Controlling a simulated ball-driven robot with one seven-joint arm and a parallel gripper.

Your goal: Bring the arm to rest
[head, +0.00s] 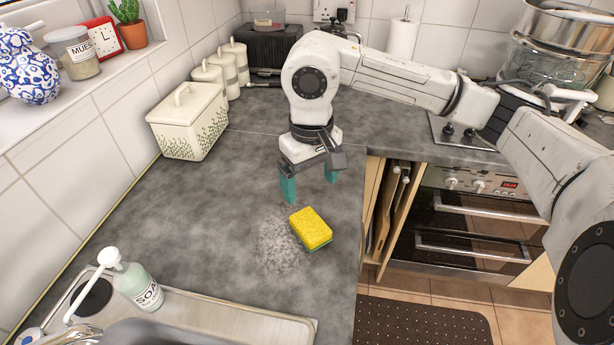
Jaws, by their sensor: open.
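My gripper (309,185) points down over the grey worktop, with its two teal fingers apart and nothing between them. A yellow and green sponge (311,228) lies on the worktop (215,235) below and slightly nearer than the gripper, and the fingers look clear of it. A pale speckled patch (277,247) shows on the worktop at the sponge's left. My arm reaches in from the right, above the oven.
A soap bottle (138,287) stands by the metal sink (235,318) at the front left. A cream bread bin (188,122) and several canisters (236,62) stand along the left wall. A pan stack (563,45) stands on the hob at right. The worktop's middle left is clear.

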